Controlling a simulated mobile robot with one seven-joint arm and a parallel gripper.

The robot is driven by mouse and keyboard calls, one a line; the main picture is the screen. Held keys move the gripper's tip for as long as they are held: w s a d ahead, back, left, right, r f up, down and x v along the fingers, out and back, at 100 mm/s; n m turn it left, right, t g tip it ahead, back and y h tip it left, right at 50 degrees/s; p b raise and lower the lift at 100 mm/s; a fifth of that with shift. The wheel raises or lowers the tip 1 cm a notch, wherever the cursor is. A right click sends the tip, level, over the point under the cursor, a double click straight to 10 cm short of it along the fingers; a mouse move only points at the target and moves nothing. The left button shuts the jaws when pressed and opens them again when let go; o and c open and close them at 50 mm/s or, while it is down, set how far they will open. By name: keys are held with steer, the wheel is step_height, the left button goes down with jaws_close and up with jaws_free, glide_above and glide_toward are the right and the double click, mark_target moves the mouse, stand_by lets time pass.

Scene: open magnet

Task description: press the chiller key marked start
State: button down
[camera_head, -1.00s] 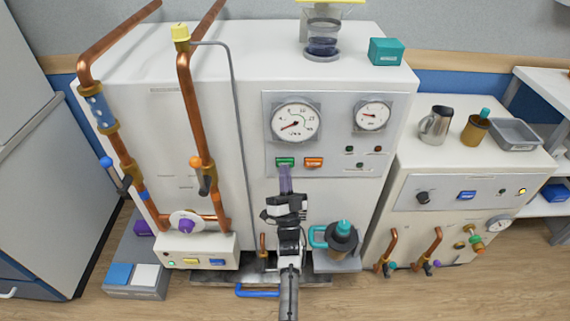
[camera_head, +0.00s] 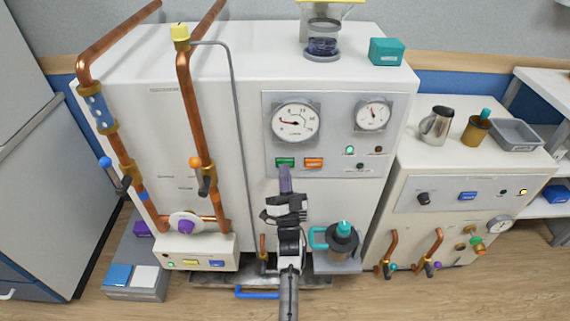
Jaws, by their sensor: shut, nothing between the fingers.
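The chiller is the large white cabinet with a grey front panel (camera_head: 334,105). A green key (camera_head: 285,162) and an orange key (camera_head: 314,162) sit side by side low on that panel. Their markings are too small to read. My gripper (camera_head: 285,170) is shut and empty, its purple-grey fingertips at the lower edge of the green key. I cannot tell whether they touch it. Two round gauges (camera_head: 297,122) (camera_head: 373,115) are above the keys. A green lamp (camera_head: 350,150) is lit to the right of the keys.
Copper pipes (camera_head: 190,100) with valves stand at the left. A dark pot with a teal handle (camera_head: 343,242) stands right of my arm. A smaller cabinet (camera_head: 440,168) with a steel jug (camera_head: 436,125) is at the right. The panel front around the keys is clear.

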steer(key=shift+s, duration=0.6)
steer(key=shift+s, duration=0.1)
steer(key=s+p, duration=0.1)
steer(key=s, duration=0.3)
steer(key=shift+s+p, duration=0.3)
steer(key=shift+s, duration=0.1)
stand_by(0.6)
